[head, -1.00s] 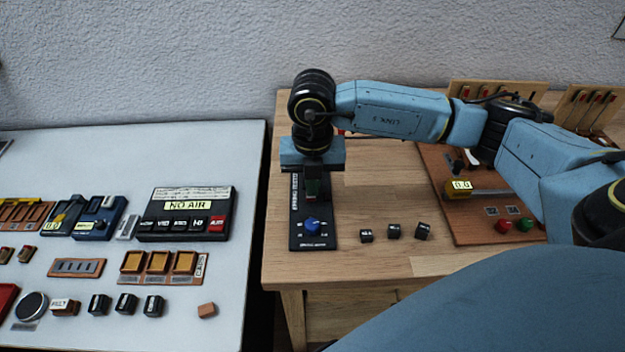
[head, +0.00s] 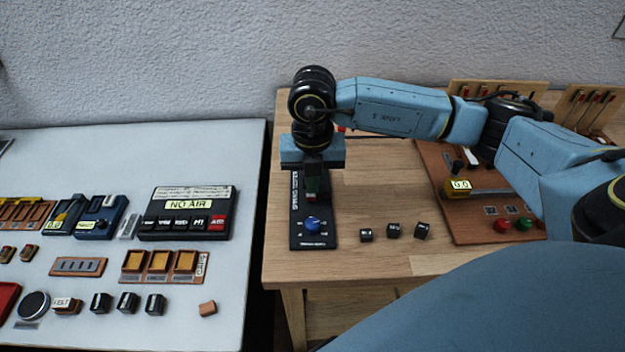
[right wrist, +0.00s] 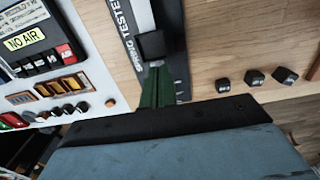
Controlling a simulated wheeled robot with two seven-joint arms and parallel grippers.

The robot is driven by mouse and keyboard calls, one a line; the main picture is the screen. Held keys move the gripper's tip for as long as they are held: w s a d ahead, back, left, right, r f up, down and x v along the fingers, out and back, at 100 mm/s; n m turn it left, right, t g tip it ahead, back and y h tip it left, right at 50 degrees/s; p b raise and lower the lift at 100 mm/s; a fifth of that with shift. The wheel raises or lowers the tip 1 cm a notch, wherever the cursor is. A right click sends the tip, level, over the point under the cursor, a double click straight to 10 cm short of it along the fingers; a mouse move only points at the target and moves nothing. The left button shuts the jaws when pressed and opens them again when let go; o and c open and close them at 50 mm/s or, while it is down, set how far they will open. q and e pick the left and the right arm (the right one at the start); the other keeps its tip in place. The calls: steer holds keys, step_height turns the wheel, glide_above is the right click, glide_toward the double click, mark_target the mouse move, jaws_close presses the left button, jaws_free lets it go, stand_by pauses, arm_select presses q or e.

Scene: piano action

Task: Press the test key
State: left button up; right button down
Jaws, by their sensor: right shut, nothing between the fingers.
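The spring tester (head: 298,240) is a black plate lying upright in the picture on the wooden table, with a blue knob (head: 312,225) at its near end. My right gripper (head: 312,186) points down over the tester's middle, just beyond the knob; its fingers are shut and empty. In the right wrist view its green fingers (right wrist: 156,88) reach toward a black block (right wrist: 150,45) on the tester plate. I cannot tell whether they touch it. No key labelled as the test key is readable; the gripper hides part of the plate. My left gripper is out of view.
Several small black blocks (head: 393,230) lie right of the tester. A brown board (head: 455,215) with red and green buttons stands further right. On the separate white table (head: 225,290) sits a "NO AIR" panel (head: 188,207) with a row of keys. A gap divides the tables.

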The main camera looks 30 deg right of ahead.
stand_by(0.3)
